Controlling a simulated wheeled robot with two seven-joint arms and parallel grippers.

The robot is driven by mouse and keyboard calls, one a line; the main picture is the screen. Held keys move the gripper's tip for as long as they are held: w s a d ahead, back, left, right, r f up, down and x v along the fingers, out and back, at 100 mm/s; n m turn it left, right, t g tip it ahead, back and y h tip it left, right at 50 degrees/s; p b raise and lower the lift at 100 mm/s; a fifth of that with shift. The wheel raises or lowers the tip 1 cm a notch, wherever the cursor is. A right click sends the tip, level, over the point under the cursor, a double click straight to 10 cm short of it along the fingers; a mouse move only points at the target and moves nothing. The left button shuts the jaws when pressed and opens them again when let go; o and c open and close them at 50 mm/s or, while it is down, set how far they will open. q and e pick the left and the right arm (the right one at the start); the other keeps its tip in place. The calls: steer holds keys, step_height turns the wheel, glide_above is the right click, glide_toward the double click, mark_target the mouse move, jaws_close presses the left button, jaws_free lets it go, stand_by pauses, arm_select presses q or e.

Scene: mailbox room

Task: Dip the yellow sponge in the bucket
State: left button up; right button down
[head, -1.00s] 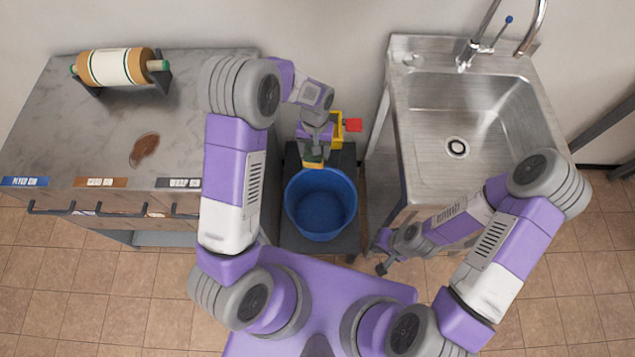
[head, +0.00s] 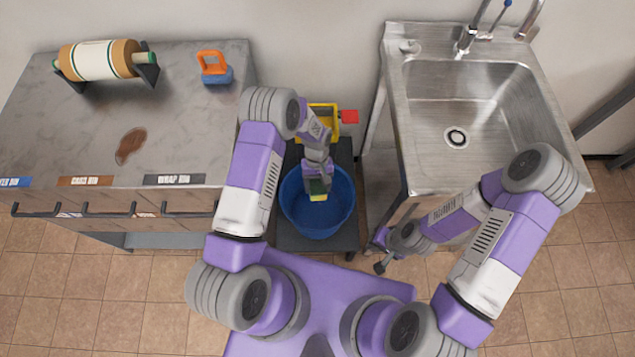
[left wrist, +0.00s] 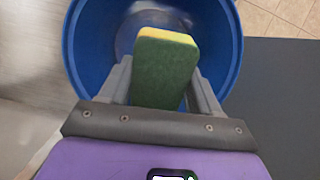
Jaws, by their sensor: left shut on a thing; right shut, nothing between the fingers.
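The blue bucket (head: 318,218) stands on a dark cart between the counter and the sink. My left gripper (head: 317,184) is over the bucket's opening, shut on the yellow sponge (head: 318,196), which has a dark green side. In the left wrist view the sponge (left wrist: 165,70) sits between the fingers of my left gripper (left wrist: 165,88), with the bucket (left wrist: 222,40) around and beyond it. I cannot tell how deep the sponge is in the bucket. My right gripper (head: 380,267) is shut and empty, low in front of the sink.
A metal sink (head: 480,110) stands at right. The counter (head: 190,110) at left carries a paper roll (head: 98,62), an orange-handled blue brush (head: 214,67) and a brown stain (head: 131,146). A yellow container (head: 325,115) with a red part is behind the bucket. The cart's dark top (head: 290,240) shows around the bucket.

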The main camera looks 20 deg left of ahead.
arm_select(q)
step_height(320, 180, down, 10)
steer(key=b, duration=0.7)
steer(key=shift+r, duration=0.15)
steer(key=shift+f, duration=1.25)
steer(key=shift+w+r, duration=0.1)
